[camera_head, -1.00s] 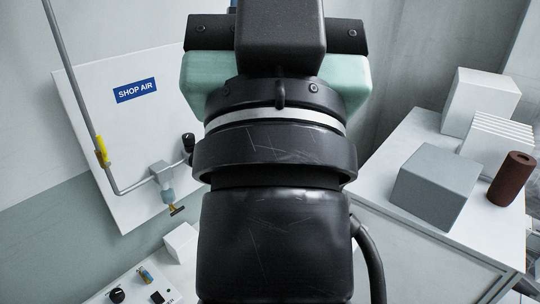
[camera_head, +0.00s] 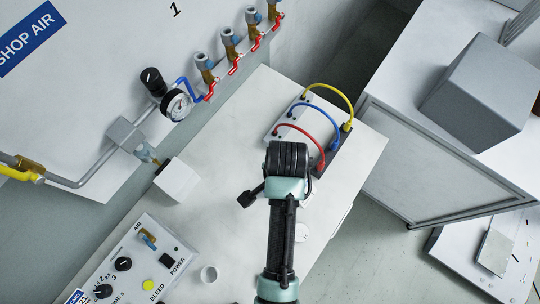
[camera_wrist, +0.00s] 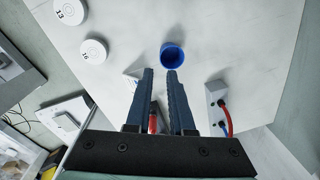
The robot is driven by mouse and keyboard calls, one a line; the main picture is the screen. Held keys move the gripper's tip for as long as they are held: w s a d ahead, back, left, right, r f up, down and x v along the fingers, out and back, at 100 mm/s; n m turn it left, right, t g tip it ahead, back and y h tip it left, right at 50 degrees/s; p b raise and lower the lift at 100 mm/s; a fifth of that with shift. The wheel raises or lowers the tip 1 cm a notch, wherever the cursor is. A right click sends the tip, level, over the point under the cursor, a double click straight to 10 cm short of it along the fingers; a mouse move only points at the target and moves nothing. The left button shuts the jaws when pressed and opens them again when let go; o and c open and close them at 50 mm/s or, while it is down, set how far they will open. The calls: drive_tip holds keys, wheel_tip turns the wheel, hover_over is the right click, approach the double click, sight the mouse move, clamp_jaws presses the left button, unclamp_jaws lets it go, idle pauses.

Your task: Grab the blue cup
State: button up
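The blue cup (camera_wrist: 173,58) stands on the white table top (camera_wrist: 245,40) in the wrist view, its round opening facing my camera. My gripper (camera_wrist: 160,73) is open, with two dark fingers apart and nothing held between them. The cup shows just beyond the fingertips, a little right of the middle of the gap. The right fingertip comes up to the cup's lower edge in the picture; I cannot tell whether they touch. In the head view my arm hides the gripper, and the cup does not show.
A block with yellow, blue and red hoses (camera_head: 322,120) stands on the bench near my wrist. White round discs (camera_wrist: 93,51) lie left in the wrist view.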

drive_tip(key=f, duration=0.6)
drive_tip(key=w+f, duration=0.1)
drive_tip(key=f, duration=0.3)
drive_tip(key=shift+a, duration=0.25)
drive_tip(key=shift+r, duration=0.1)
clamp_jaws()
